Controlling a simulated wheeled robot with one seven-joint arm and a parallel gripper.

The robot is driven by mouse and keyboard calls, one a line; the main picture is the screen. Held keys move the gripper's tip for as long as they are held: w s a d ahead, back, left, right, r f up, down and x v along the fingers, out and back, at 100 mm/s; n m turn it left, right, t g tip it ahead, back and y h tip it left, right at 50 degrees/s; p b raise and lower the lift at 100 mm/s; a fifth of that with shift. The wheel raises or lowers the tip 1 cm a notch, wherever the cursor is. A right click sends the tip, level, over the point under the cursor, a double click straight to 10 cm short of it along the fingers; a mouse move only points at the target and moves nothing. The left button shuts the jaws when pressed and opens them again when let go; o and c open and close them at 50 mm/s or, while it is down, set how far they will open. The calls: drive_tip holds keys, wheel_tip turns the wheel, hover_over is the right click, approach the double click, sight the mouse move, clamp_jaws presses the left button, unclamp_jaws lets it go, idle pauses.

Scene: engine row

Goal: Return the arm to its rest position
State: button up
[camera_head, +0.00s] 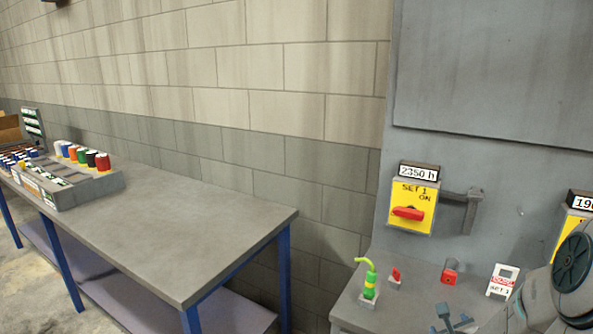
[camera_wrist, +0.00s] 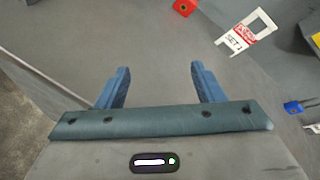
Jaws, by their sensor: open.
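My gripper (camera_wrist: 160,88) shows in the wrist view with its two blue fingers spread apart and nothing between them. Bare grey surface lies beyond the fingertips. In the head view part of my arm fills the lower right corner, and my gripper (camera_head: 455,322) shows at the bottom edge, partly cut off, over the grey ledge (camera_head: 350,312).
A grey workbench (camera_head: 205,235) with a parts tray (camera_head: 115,183) stands left.

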drive_tip(key=s+a+r+n+g+y, duration=0.2)
drive_tip(key=a+r+n, duration=0.1)
drive_tip(key=a+n, duration=0.5)
drive_tip(key=s+a+r+n+g+y, duration=0.1)
drive_tip(key=s+a+r+n+g, duration=0.3)
drive_tip(key=n, duration=0.6)
drive_tip(key=s+a+r+n+g+y, duration=0.1)
drive_tip(key=s+a+r+n, duration=0.1)
drive_tip(key=s+a+n, duration=0.3)
drive_tip(key=s+a+r+n+g+y, duration=0.1)
drive_tip(key=s+a+r+n, duration=0.2)
drive_tip(key=s+a+n, duration=0.2)
drive_tip(key=s+n, duration=0.3)
drive_tip(key=n, duration=0.2)
drive_tip(key=shift+s, duration=0.4)
drive_tip(key=shift+a, duration=0.1)
drive_tip(key=shift+c, duration=0.2)
